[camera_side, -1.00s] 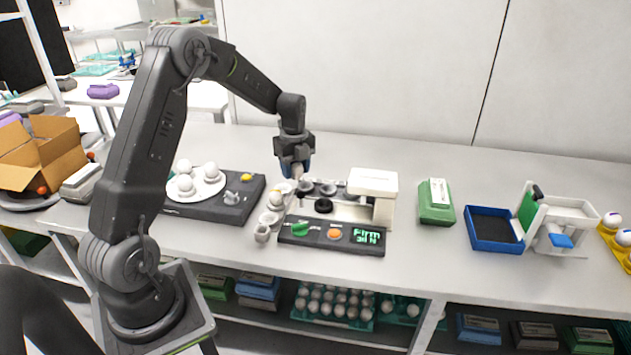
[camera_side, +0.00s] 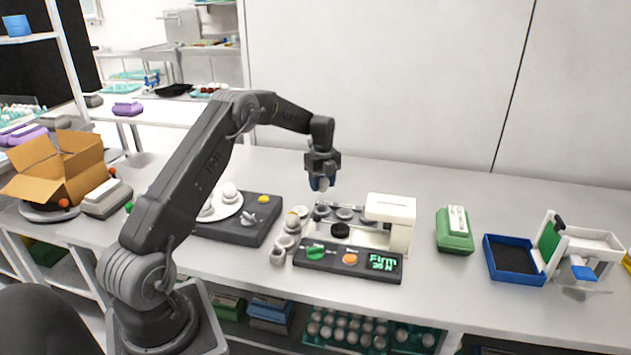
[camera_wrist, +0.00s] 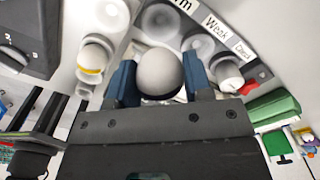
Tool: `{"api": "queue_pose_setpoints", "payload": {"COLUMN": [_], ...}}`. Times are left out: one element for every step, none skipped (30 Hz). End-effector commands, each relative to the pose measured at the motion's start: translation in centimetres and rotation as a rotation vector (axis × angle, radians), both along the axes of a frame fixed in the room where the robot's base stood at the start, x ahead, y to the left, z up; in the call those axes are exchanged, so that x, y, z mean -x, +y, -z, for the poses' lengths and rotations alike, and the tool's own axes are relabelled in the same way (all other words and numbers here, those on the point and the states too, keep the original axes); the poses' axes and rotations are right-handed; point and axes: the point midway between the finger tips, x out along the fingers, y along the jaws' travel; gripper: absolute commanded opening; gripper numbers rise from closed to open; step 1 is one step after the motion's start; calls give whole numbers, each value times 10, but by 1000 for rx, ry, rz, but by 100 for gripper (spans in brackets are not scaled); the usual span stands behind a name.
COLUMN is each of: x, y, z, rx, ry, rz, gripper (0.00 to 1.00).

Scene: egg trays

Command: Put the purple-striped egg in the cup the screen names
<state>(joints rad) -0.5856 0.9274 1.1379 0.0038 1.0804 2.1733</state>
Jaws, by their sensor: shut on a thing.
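My gripper (camera_side: 321,182) is shut on a pale egg (camera_wrist: 160,72), held between its blue fingers above the bench; no purple stripe shows on the side I see. The screen (camera_side: 382,263) on the dark control panel reads "Firm" with "30 N" below. Behind the panel, a row of round grey cups (camera_side: 344,213) lies below and beside my gripper. In the wrist view, a label ending in "m" and the labels "Weak" (camera_wrist: 216,27) and one partly legible stand by the cups (camera_wrist: 159,20). The held egg hides part of what lies beneath.
A yellow-banded egg (camera_wrist: 91,70) stands in a white holder left of the cups. A white machine head (camera_side: 390,208) rises right of them. A dark scale with a white plate (camera_side: 226,208) stands left. A green box (camera_side: 454,232) and blue tray (camera_side: 513,262) lie right.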

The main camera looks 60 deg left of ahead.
Motion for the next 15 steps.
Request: {"api": "queue_pose_setpoints", "payload": {"x": [-1,-1,-1,-1,-1,-1,-1,-1,-1,-1,-1,0,0,0,0], "y": [0,0,0,0,0,0,0,0,0,0,0,0,0,0,0], "z": [2,4,7,9,12,16,19,22,27,30,33,37,40,43,47], "rx": [0,0,0,0,0,0,1,1,1,1,1,1,1,0,0], "ry": [0,0,1,1,0,1,1,1,1,1,1,1,1,0,0], "rz": [0,0,0,0,0,0,0,0,0,0,0,0,0,-1,0], "gripper": [38,38,38,38,38,38,38,38,38,38,38,38,38,38,38]}}
